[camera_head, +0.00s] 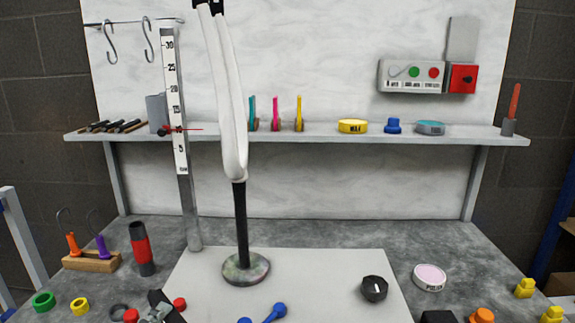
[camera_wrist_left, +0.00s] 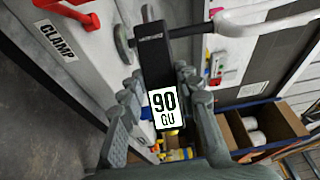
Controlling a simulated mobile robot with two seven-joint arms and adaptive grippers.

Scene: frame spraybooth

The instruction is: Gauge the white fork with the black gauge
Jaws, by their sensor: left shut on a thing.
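The white fork (camera_head: 230,100) stands upright on a black post with a round, mottled base (camera_head: 246,269), on the pale mat. Its top runs to the upper edge of the head view. In the left wrist view the fork (camera_wrist_left: 272,22) lies at the upper right. My left gripper (camera_wrist_left: 160,92) is shut on the black gauge (camera_wrist_left: 156,62), whose white label reads "90 GU". In the head view the gripper (camera_head: 158,312) shows only partly at the bottom edge, left of the base and apart from the fork. My right gripper is not in view.
A ruler post (camera_head: 176,110) with a red pointer stands left of the fork. A shelf (camera_head: 330,137) runs behind it. A black knob (camera_head: 374,288) and a blue piece (camera_head: 275,313) lie on the mat (camera_head: 320,275). A red-black cylinder (camera_head: 142,248) stands at left.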

